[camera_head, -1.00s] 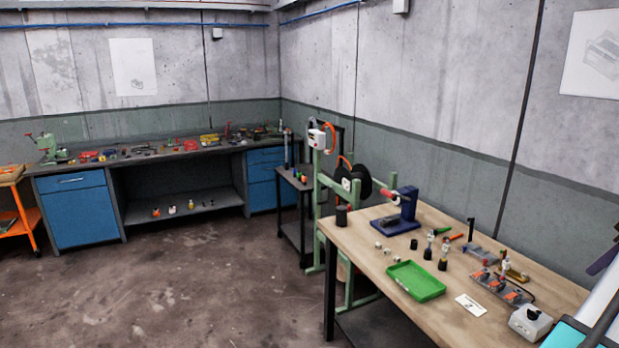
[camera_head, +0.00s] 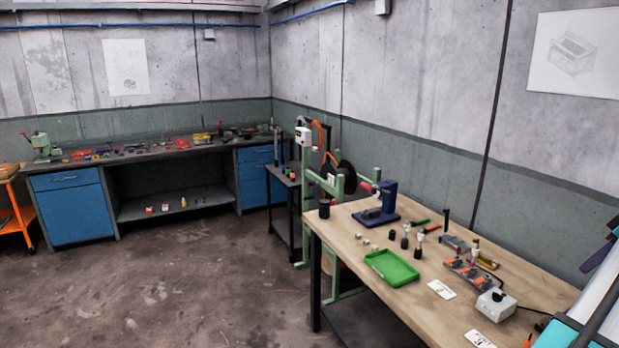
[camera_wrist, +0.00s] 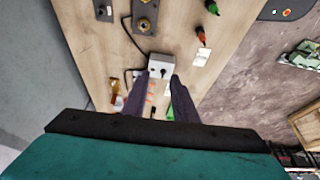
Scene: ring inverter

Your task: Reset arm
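My gripper (camera_wrist: 162,92) shows in the wrist view as two dark purple fingers standing apart, with nothing held between them. Beyond the fingers, a white box with a black knob (camera_wrist: 160,66) lies on the wooden table (camera_wrist: 95,45). In the head view only part of my arm shows at the right edge, teal and pale with a dark purple piece, beside the table's right end.
The wooden workbench (camera_head: 450,322) carries a green tray (camera_head: 392,268), a blue press (camera_head: 378,205), a white knob box (camera_head: 496,303) and small parts. A dark bench with blue drawers (camera_head: 72,207) lines the far wall. The floor (camera_head: 190,290) at left is clear.

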